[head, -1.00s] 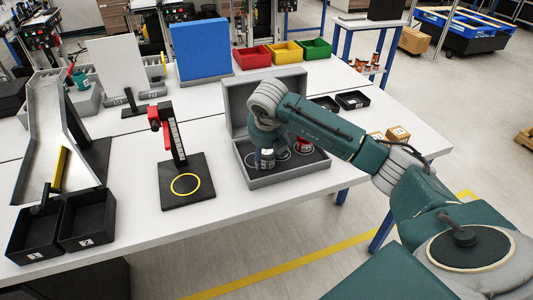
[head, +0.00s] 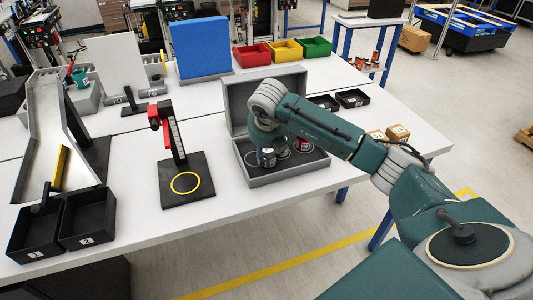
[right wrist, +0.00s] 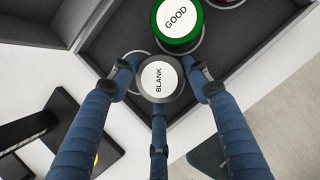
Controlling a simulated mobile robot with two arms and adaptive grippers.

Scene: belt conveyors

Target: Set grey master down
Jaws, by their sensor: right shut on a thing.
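The grey master (right wrist: 159,78), a round puck with a white top marked BLANK, is between the three fingers of my right gripper (right wrist: 160,84). In the head view my right gripper (head: 268,158) is low inside the open grey case (head: 290,177), shut on the master, which is mostly hidden there. A pale ring outline on the case floor shows just beside the master in the wrist view. I cannot tell whether the master touches the floor. A green master (right wrist: 177,22) marked GOOD sits close by in the case. My left gripper is not in view.
A red master (head: 303,145) stands at the right of the case. A black stand with a yellow ring (head: 185,183) is left of the case. Two black bins (head: 88,222) are at the table's left front. Bare white table lies between bins and stand.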

